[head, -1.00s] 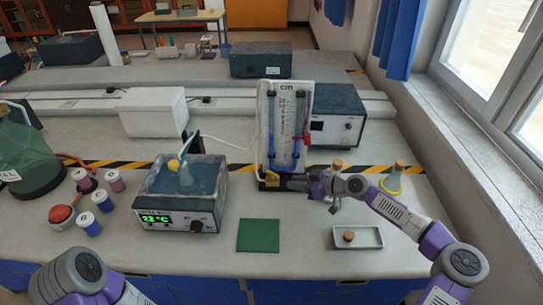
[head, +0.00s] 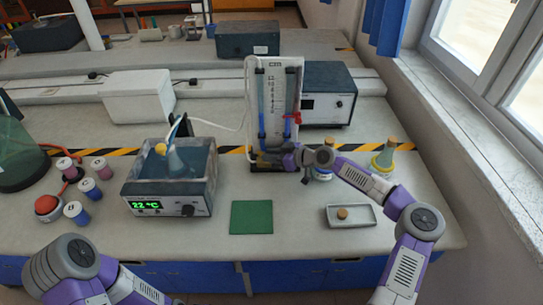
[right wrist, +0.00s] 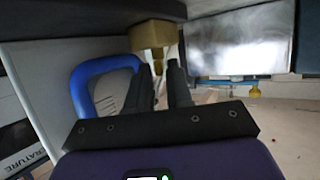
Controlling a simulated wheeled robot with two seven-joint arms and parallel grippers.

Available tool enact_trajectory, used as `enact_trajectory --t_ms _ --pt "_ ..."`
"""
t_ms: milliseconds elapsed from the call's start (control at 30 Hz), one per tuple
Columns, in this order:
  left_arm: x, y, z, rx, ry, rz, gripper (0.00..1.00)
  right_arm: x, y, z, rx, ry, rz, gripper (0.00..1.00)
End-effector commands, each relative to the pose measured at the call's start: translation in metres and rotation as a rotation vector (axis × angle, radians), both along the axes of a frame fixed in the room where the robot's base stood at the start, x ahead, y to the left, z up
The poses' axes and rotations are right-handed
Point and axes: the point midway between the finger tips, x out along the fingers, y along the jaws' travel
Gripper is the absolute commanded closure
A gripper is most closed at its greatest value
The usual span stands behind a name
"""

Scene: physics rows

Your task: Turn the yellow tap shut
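The manometer stand (head: 252,105) with its scale and blue tubes stands at the middle of the bench. The yellow tap (right wrist: 152,36) is at its foot; in the head view it is mostly hidden by my right gripper (head: 275,159). In the right wrist view my right gripper (right wrist: 161,72) has its two dark fingers apart, with a narrow gap. The tap's thin lower part is at the fingertips, seemingly between them; contact cannot be told. A blue tube loop (right wrist: 90,82) is beside the left finger. My left arm is at lower left; its gripper is out of view.
A water bath (head: 150,190) with a flask stands to the left. A green mat (head: 251,217) and a grey tray (head: 338,222) with a cork lie in front. A corked flask (head: 384,160) stands right of my arm. A dark instrument box (head: 330,95) is behind.

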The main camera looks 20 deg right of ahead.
Motion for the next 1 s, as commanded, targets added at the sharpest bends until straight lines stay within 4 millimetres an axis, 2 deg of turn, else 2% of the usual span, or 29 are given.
enact_trajectory --t_ms 67,200,667,1000 --pt "0.000 0.000 0.000 0.000 0.000 0.000 0.57 0.000 0.000 0.000 0.000 0.000 0.000 0.81" --pt "0.000 0.000 0.000 0.000 0.000 0.000 0.57 0.000 0.000 0.000 0.000 0.000 0.000 1.00" --pt "0.000 0.000 -0.002 0.000 0.000 0.000 0.57 -0.002 0.001 0.000 -0.004 -0.001 -0.037 1.00" --pt "0.000 0.000 -0.012 0.000 0.000 0.000 0.57 -0.005 0.006 0.000 -0.009 -0.003 -0.187 1.00"
